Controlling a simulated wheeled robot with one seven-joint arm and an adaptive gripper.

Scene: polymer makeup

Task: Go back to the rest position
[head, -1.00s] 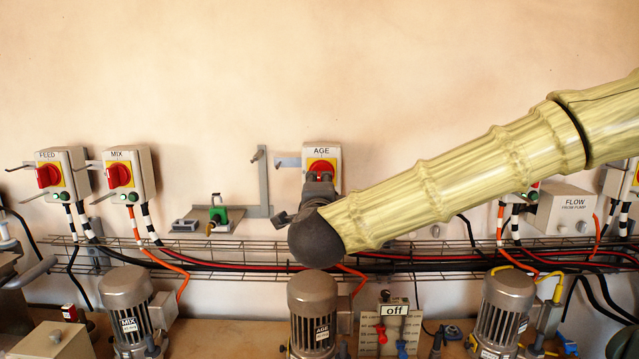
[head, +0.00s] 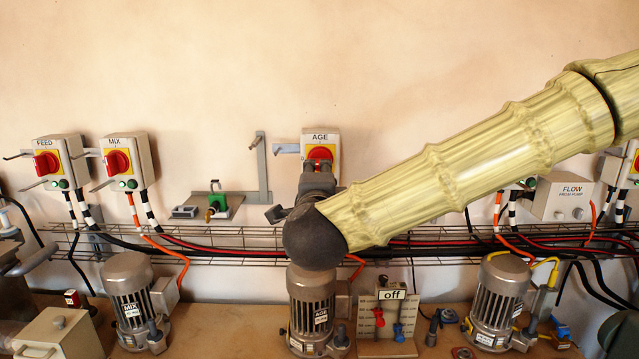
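My arm comes in from the right edge, and its dark wrist hides part of the AGE motor's top. My gripper (head: 316,180) is small and dark, in front of the AGE switch box (head: 322,136) on the wall. It overlaps the lower part of the red knob (head: 320,153) on its yellow plate. I cannot tell whether it touches the knob, and its fingers are too hidden to tell open from shut. The lower part of the AGE box is hidden.
The FEED (head: 45,165) and MIX (head: 130,160) switch boxes are at left, the FLOW box (head: 563,197) at right. A wire cable tray (head: 230,240) runs below. Motors and a panel with an "off" sign (head: 392,294) stand on the bench. The wall above is clear.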

